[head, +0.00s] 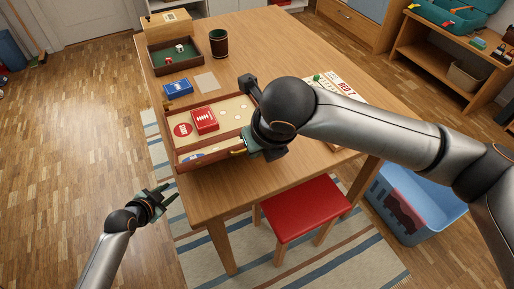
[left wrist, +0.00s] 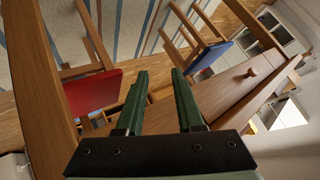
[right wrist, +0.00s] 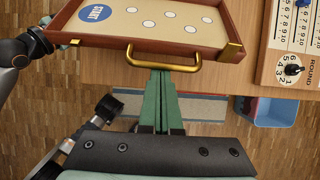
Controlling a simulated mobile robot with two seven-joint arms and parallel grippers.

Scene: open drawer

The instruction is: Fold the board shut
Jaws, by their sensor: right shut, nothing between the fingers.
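The board (head: 231,109) is a shallow wooden case with a cream inside. It lies open near the table's front-left edge, with a red box (head: 205,121) lying on it. In the right wrist view the near part of the board (right wrist: 187,33) shows a blue START circle, white spots, a brass handle (right wrist: 163,66) and a brass corner piece. My right gripper (right wrist: 161,73) is shut and empty, its tips right at the handle; contact is unclear. My left gripper (head: 170,192) is open and empty, left of the table and below its top. Its open fingers also show in the left wrist view (left wrist: 159,76).
On the table (head: 280,50) are a blue box (head: 178,87), a dice tray (head: 176,54), a dark cup (head: 219,43) and a scoring board (head: 345,84). A red stool (head: 304,209) stands at the front. My right arm covers the table's right side.

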